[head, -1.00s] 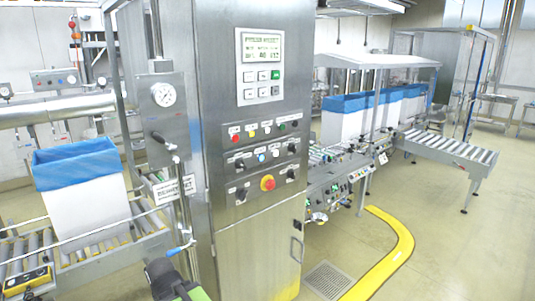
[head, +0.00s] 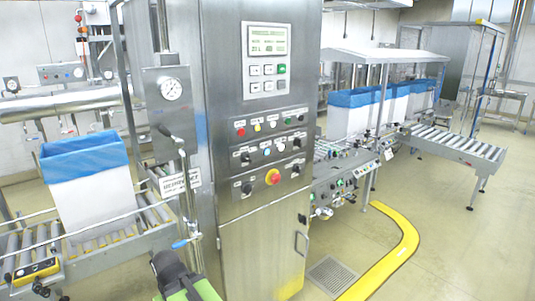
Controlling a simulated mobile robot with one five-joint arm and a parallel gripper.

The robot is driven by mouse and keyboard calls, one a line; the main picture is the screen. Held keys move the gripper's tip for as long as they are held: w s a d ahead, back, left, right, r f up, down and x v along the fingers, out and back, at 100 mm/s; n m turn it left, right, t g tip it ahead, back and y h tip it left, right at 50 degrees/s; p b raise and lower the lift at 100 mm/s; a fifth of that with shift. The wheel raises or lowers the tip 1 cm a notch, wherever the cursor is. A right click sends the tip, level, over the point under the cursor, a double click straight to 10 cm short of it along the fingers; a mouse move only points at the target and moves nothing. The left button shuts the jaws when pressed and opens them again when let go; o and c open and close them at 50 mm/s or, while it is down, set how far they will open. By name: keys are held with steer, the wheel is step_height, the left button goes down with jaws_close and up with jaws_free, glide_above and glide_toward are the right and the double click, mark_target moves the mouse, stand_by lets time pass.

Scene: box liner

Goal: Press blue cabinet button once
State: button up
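The steel control cabinet (head: 252,215) stands in the middle of the head view, with its front panel facing right of me. The small blue button (head: 267,151) sits in the middle row of the panel, between black knobs and beside a white button (head: 280,147). My gripper (head: 172,264), dark with green behind it, shows at the bottom edge, left of the cabinet's base. It is well below the blue button and apart from it. Its fingers cannot be made out.
A red emergency knob (head: 273,177) is below the blue button. A display (head: 267,39) and keypad are above. A roller conveyor with a blue-lined white box (head: 92,195) stands at left.

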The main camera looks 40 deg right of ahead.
jaws_close()
stand_by(1.4)
